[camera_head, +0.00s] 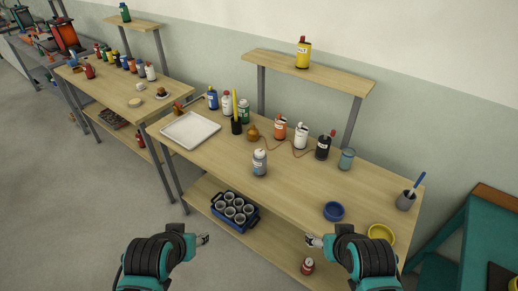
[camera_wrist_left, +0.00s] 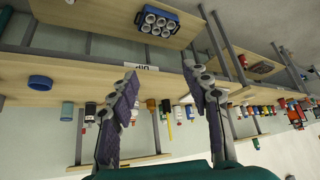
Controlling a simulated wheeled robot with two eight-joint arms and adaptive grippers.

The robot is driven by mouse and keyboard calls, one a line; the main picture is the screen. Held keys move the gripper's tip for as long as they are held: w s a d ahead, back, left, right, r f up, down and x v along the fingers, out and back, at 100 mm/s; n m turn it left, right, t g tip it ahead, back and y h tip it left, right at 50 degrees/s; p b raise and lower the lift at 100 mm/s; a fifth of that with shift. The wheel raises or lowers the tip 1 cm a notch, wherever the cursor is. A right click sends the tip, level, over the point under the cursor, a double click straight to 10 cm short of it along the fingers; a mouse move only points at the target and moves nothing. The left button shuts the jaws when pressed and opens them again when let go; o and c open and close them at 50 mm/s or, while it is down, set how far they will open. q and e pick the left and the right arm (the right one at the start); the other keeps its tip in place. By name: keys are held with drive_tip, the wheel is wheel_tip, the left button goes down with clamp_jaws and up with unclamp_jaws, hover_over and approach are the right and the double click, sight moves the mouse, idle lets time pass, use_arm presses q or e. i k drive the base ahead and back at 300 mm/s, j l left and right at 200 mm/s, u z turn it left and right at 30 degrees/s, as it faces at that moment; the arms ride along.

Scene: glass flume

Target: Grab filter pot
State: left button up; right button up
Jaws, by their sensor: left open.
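No object is plainly marked as the filter pot. Pot-like things on the near table are a grey-blue cup (camera_head: 346,159), a grey pot with a blue-handled tool (camera_head: 405,200), a blue bowl (camera_head: 333,211) and a yellow bowl (camera_head: 380,234). My left gripper (camera_head: 203,240) is in front of the table, apart from everything. In the left wrist view the left gripper (camera_wrist_left: 165,95) is open and empty, with the upside-down table beyond; the blue bowl (camera_wrist_left: 40,83) and the cup (camera_wrist_left: 67,111) show there. My right gripper (camera_head: 313,240) is in front of the table; its jaws are too small to read.
A blue crate of grey cups (camera_head: 250,220) and a red can (camera_head: 307,266) are on the lower shelf. A white tray (camera_head: 190,130) and several bottles stand on the tabletop.

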sight(259, 166)
drive_tip(key=i+z, duration=0.15)
drive_tip(key=z, duration=0.2)
drive_tip(key=i+z, duration=0.1)
drive_tip(key=z, duration=0.25)
drive_tip(key=i+j+z, duration=0.15)
drive_tip(key=z, duration=0.2)
